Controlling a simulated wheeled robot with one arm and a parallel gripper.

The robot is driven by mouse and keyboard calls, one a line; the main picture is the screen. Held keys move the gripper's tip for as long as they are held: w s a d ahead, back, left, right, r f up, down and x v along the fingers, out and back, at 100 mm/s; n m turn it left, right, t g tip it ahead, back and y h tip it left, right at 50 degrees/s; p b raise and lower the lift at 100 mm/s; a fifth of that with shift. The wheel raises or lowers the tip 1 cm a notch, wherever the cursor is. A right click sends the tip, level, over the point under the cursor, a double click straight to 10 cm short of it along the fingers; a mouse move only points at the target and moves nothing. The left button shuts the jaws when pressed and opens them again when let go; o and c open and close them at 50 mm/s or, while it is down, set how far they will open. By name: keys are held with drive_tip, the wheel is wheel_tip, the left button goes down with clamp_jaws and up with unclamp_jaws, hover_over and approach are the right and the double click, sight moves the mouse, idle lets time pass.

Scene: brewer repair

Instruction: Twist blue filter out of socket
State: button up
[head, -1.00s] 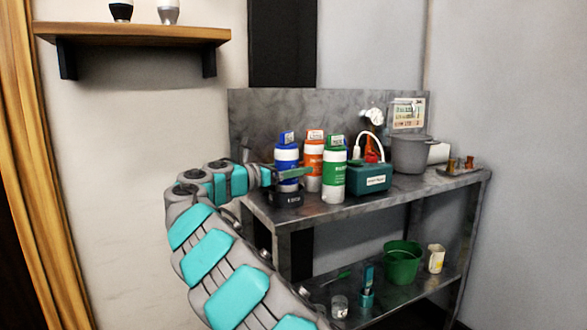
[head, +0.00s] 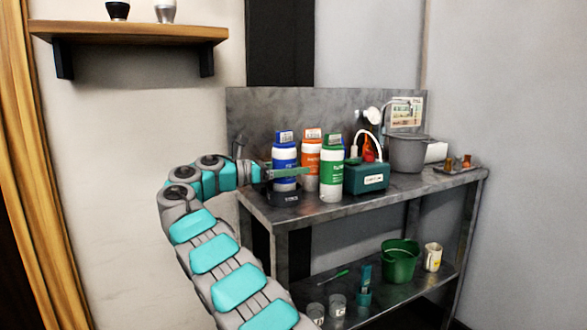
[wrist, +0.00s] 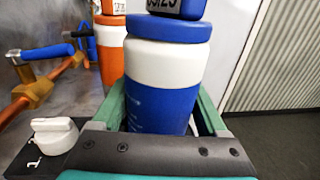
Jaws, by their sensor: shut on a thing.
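The blue filter (head: 285,165) is a blue and white cylinder with a dated tag on top. It stands upright at the left end of the bench, above a dark round socket (head: 284,193). In the wrist view the blue filter (wrist: 162,85) fills the middle. My gripper (head: 287,173) is shut on its lower body, with a green finger on each side in the wrist view. The filter's bottom is hidden behind my gripper in the wrist view, so I cannot tell whether it is seated in the socket.
An orange filter (head: 311,160) and a green filter (head: 331,170) stand close on the right. Beyond are a green box (head: 367,178) and a grey pot (head: 407,155). In the wrist view, copper pipe with a blue-handled valve (wrist: 45,52) and a white knob (wrist: 54,134) lie left.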

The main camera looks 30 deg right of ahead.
drive_tip(key=shift+s, duration=0.1)
drive_tip(key=o, duration=1.3)
